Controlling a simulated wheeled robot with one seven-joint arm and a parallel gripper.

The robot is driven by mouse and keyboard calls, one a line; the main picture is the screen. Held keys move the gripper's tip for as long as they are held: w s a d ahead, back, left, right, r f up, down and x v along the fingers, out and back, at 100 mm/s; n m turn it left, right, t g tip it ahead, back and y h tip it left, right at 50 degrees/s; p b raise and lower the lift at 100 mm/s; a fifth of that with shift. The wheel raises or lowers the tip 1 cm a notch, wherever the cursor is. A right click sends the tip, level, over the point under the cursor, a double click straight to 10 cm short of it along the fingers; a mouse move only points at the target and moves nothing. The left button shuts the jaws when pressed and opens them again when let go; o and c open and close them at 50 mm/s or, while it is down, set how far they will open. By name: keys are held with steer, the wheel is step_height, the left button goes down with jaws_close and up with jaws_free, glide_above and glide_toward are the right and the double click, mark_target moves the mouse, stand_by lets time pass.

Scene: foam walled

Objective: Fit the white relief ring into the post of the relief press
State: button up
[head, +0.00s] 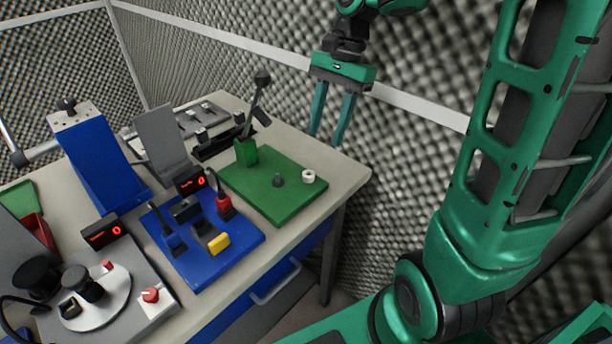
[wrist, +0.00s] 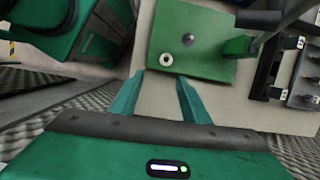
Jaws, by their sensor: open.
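The white relief ring (head: 308,176) lies on the green base plate of the relief press (head: 262,196), near its right corner. It also shows in the wrist view (wrist: 166,60), just beyond the fingertips. A short dark post (head: 278,180) stands on the plate beside the ring, apart from it; the wrist view shows it too (wrist: 188,40). A green block with a dark lever (head: 246,152) rises at the plate's back. My gripper (head: 328,138) is open and empty, pointing down past the table's right end. In the wrist view its fingertips (wrist: 160,79) frame bare tabletop.
A blue plate with plugs and a yellow part (head: 218,243) lies left of the press. A tall blue stand (head: 95,155) and a grey panel with knobs (head: 95,290) are farther left. A foam wall (head: 400,170) runs close behind the table's right end.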

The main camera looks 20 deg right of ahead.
mark_target(306, 180)
steer(key=x, duration=0.3)
steer(key=a+x, duration=0.1)
steer(key=x, duration=0.3)
steer(key=w+x, duration=0.1)
steer(key=x, duration=0.3)
steer(key=shift+a+r, duration=0.2)
steer(key=shift+c, duration=0.7)
jaws_close()
